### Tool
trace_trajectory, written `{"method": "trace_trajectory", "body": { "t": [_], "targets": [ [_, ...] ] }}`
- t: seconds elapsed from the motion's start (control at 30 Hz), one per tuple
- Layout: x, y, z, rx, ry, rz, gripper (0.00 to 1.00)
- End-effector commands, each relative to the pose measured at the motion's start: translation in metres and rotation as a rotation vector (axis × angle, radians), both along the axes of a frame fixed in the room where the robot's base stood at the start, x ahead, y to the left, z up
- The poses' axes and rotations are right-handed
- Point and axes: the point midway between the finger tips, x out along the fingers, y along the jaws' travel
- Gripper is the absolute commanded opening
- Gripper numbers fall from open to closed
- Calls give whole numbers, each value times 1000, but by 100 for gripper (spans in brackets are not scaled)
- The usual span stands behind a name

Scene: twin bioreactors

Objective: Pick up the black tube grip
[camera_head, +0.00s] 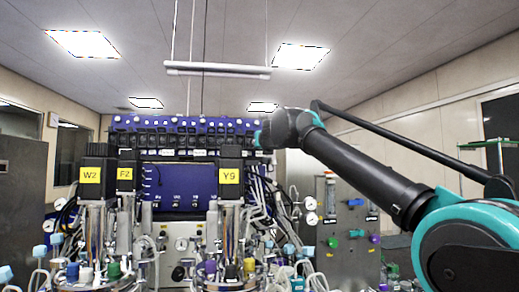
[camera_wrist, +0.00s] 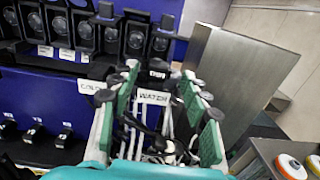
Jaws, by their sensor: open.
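In the wrist view my gripper (camera_wrist: 160,72) is open, with its green-padded fingers spread on either side of a white label reading "WATER" (camera_wrist: 152,97). A small black piece (camera_wrist: 158,68) shows between the fingertips, just above that label. It may be the black tube grip, but I cannot tell for sure. Thin white tubes and dark fittings (camera_wrist: 150,140) show between the fingers, lower in the picture. No contact is visible. In the head view my arm reaches in from the right to the blue panel's right end, and its own links hide the gripper.
A blue panel with a row of black round-faced units (camera_wrist: 110,38) lies at upper left in the wrist view. A grey metal cabinet (camera_wrist: 240,85) stands close on the right. In the head view, bioreactor units with yellow labels, such as Y9 (camera_head: 229,176), and many hoses crowd below the panel.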

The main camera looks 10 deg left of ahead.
Motion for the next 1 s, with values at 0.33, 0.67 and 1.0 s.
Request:
{"method": "trace_trajectory", "body": {
  "t": [0.33,0.67,1.0],
  "targets": [
    [29,10,5,0,0,0,47],
    [52,16,5,0,1,-1,47],
    [52,16,5,0,1,0,27]
  ]
}}
